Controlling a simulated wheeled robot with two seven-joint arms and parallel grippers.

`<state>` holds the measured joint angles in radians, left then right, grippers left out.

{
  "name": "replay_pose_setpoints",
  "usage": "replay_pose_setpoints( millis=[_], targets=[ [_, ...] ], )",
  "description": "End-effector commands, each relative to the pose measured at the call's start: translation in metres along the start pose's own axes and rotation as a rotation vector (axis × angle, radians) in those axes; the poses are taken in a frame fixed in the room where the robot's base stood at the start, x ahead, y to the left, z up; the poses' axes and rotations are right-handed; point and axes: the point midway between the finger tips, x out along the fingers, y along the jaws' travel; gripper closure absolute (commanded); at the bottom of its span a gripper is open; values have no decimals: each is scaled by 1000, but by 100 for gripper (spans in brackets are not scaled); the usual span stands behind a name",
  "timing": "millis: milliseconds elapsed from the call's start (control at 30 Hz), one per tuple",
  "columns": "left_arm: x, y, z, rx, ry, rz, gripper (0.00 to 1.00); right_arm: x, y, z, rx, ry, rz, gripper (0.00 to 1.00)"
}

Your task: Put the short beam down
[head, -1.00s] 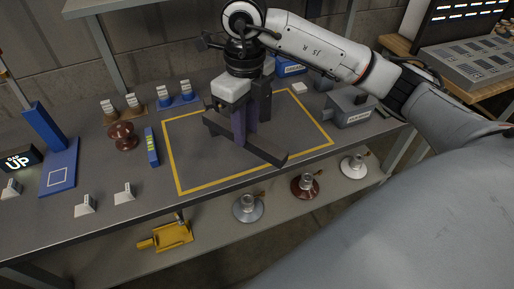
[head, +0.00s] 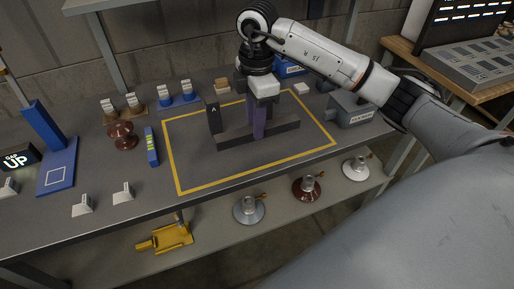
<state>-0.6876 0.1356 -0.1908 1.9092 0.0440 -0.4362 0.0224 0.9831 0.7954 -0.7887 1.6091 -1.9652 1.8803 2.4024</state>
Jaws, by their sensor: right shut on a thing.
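The short beam, a dark grey bar (head: 284,129), lies nearly level across the picture inside the yellow outline on the bench. My right gripper (head: 258,130) points down and is shut on it near its middle. I cannot tell whether the beam touches the bench top. A dark upright block (head: 213,117) marked with a letter stands at the beam's left end; whether they touch is unclear. The gripper body hides what is directly behind it. My left gripper is not in view.
A brown spool-shaped insulator (head: 122,135), a blue level-like bar (head: 151,147) and a blue stand (head: 57,165) are to the left. A grey box (head: 352,109) is to the right. Insulators stand on the lower shelf.

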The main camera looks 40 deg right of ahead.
Motion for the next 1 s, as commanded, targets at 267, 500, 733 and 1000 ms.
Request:
replay_pose_setpoints(
  millis=[267,500,733,1000],
  targets=[
    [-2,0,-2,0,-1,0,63,40,0,1,-3,-1,1,100],
    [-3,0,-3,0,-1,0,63,66,-1,2,-3,-2,-3,100],
    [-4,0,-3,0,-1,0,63,78,0,2,-5,0,2,100],
    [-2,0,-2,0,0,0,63,82,0,2,-5,-1,0,70]
  ],
)
